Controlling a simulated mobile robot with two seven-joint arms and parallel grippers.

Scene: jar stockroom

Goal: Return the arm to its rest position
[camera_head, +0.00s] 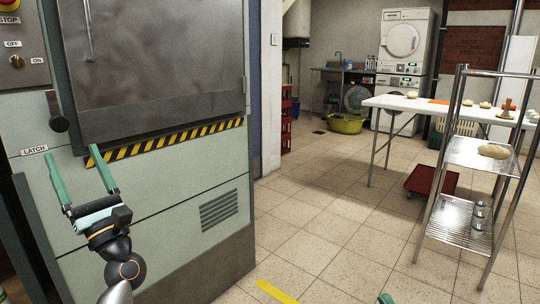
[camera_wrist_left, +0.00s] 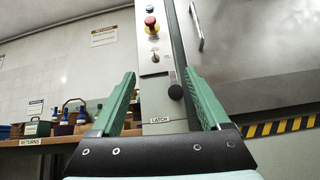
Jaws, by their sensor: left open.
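My left gripper (camera_head: 76,150) is open and empty in front of the green-grey machine cabinet (camera_head: 150,200). In the left wrist view the fingers (camera_wrist_left: 158,74) stand wide apart with nothing between the pads. The latch knob (camera_wrist_left: 175,92) shows beyond them, near the right finger. A green tip at the bottom edge of the head view seems to be my right gripper (camera_head: 386,298); the rest of it is out of frame.
The cabinet's steel door (camera_head: 150,70) has a hazard-striped edge (camera_head: 165,141). A white table (camera_head: 390,104) and a wire shelf cart (camera_head: 465,220) stand to the right. A red dolly (camera_head: 425,181) is on the floor. Tiled floor (camera_head: 310,220) is clear between cabinet and cart.

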